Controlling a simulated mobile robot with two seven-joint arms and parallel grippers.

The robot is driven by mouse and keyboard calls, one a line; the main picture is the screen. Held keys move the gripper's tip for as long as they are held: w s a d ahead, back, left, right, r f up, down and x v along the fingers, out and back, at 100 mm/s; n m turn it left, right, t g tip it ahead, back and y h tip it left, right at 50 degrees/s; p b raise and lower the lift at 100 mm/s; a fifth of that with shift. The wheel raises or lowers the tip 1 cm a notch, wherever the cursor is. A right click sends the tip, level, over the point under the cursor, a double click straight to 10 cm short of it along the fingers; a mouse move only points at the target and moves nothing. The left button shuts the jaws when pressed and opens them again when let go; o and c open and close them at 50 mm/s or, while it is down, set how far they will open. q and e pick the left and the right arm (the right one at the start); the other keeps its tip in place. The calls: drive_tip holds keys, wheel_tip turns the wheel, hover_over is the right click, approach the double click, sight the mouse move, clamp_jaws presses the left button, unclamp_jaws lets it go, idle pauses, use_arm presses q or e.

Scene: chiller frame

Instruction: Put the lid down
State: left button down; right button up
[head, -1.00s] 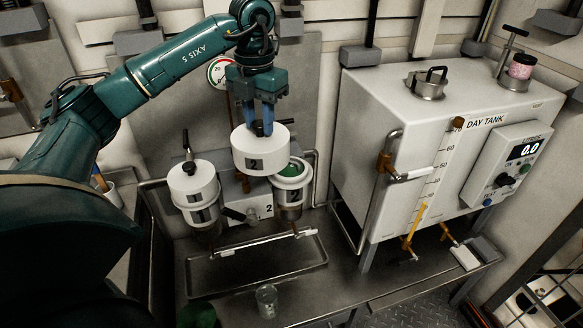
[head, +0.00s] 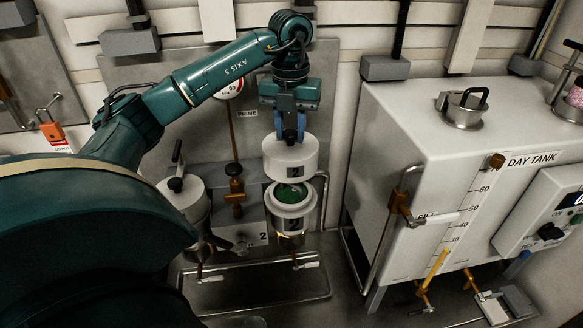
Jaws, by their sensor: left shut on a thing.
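My left gripper (head: 290,128) is shut on the white lid (head: 290,160) marked 2, gripping it from above. The lid hangs level just above the open white filter pot (head: 292,222), also marked 2. A green inside (head: 288,194) shows in the pot's mouth below the lid's lower edge. The lid covers the far part of the mouth, and a gap seems to separate the two. My right gripper is not in view.
A closed white pot (head: 184,197) with a black-handled clamp stands left of the open pot, partly behind my arm. A metal tray (head: 255,296) lies below. The white day tank (head: 415,145) stands to the right. A pipe (head: 324,205) rises close beside the pot.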

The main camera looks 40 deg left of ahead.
sight(290, 144)
use_arm(q)
wheel_tip(290, 144, down, 4)
drive_tip(key=shift+f, duration=0.15)
drive_tip(key=shift+f+p, duration=0.35)
drive_tip(key=shift+f, duration=1.8)
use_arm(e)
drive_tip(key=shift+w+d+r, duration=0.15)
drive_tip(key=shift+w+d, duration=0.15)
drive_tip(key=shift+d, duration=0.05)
use_arm(q)
drive_tip(key=shift+f, duration=0.15)
drive_tip(key=shift+f+b, duration=0.4)
drive_tip(key=shift+f, duration=0.1)
drive_tip(key=c, duration=1.4)
unclamp_jaws()
drive_tip(key=o, duration=0.3)
drive_tip(key=shift+r, duration=0.1)
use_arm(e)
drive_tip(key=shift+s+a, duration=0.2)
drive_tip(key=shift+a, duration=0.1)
